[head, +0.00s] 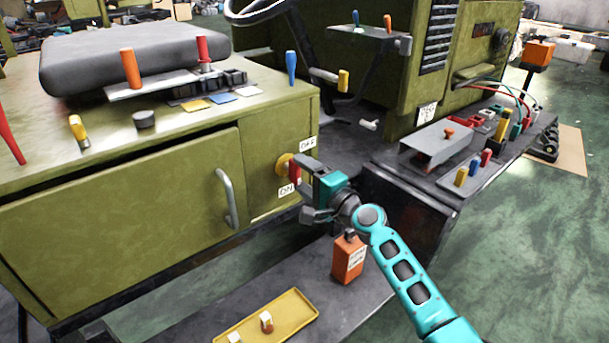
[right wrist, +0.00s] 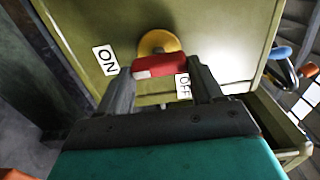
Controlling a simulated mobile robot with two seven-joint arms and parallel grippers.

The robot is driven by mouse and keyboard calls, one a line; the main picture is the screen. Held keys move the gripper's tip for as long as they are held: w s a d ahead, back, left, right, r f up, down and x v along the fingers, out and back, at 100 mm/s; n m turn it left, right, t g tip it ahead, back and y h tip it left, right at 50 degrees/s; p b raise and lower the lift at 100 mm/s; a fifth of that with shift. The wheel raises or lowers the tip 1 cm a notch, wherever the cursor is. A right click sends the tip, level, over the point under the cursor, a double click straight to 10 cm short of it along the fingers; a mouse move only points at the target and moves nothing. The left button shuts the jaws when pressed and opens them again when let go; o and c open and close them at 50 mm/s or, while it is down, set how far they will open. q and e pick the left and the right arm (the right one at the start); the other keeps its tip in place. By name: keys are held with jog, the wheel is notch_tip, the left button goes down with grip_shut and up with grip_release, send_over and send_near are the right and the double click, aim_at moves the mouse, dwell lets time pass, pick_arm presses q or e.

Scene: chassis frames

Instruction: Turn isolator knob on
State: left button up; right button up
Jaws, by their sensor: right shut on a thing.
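The isolator knob is a red bar (head: 294,172) on a round yellow plate (head: 283,163), on the front of the olive cabinet. An ON label (head: 287,190) is below it and an OFF label (head: 308,143) above right. My right gripper (head: 300,173) is shut on the knob and partly hides it. In the right wrist view the red knob (right wrist: 163,66) lies between the two fingers, its pale end to the left, on the side of the ON label (right wrist: 105,59). The OFF label (right wrist: 183,86) is partly hidden behind the right finger. My left gripper is not seen.
A cabinet door handle (head: 226,197) is left of the knob. Below is a dark step with an orange container (head: 348,260) and a yellow tray (head: 290,302). Several levers stand on the cabinet top, with a black seat cushion (head: 135,55). Another control shelf is at right.

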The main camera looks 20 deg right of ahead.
dwell(0.4)
jog(key=o, duration=1.1)
jog(key=shift+c, duration=0.2)
jog(key=v, duration=1.3)
